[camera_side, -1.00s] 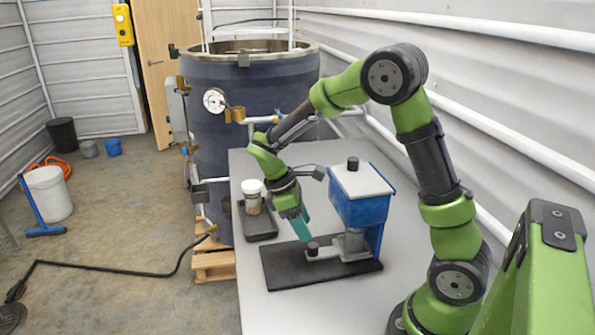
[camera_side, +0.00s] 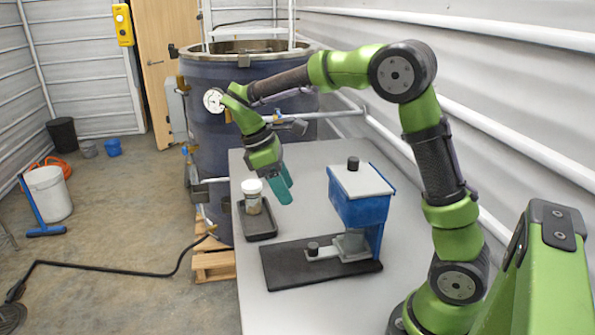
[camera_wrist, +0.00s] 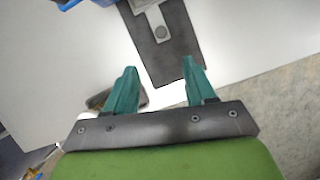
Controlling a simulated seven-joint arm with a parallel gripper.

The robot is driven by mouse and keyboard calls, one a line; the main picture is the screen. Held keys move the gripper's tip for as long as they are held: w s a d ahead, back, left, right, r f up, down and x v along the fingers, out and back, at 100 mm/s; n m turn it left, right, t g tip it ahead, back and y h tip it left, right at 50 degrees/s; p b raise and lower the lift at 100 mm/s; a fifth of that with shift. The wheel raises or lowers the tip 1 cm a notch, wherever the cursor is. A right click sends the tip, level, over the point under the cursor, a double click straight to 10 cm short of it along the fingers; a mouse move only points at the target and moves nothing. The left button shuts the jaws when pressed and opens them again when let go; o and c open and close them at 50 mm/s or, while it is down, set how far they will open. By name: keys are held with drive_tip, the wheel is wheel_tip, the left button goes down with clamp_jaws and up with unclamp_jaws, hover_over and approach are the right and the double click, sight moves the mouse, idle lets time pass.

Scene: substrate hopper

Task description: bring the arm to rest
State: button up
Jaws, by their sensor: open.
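My gripper (camera_side: 283,190) has teal fingers and hangs in the air above the table, between the jar and the hopper. In the wrist view its two fingers (camera_wrist: 156,85) stand wide apart with nothing between them. The blue hopper (camera_side: 360,208) with a grey lid and black knob stands on a black base plate (camera_side: 285,270). A grey slide with a black knob (camera_side: 313,248) sticks out at the hopper's foot. The slide's knob also shows in the wrist view (camera_wrist: 161,32), ahead of the fingers.
A white-lidded jar (camera_side: 253,196) stands in a dark tray (camera_side: 262,226) at the table's left edge, close to my gripper. A large dark tank (camera_side: 250,90) with pipes and a gauge stands behind. The front part of the table (camera_side: 300,310) is clear.

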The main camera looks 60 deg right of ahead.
drive_tip(key=s+a+r+m+t+y, duration=0.2)
drive_tip(key=s+a+m+t, duration=0.2)
drive_tip(key=s+m+t, duration=0.1)
drive_tip(key=s+a+r+m+t+y, duration=0.2)
drive_tip(key=s+a+r+m+t, duration=0.1)
drive_tip(key=s, duration=0.5)
drive_tip(key=a+m+t, duration=0.1)
drive_tip(key=m+t, duration=0.1)
drive_tip(key=t, duration=0.1)
drive_tip(key=shift+s+r+m+y, duration=0.15)
drive_tip(key=shift+m+y, duration=0.15)
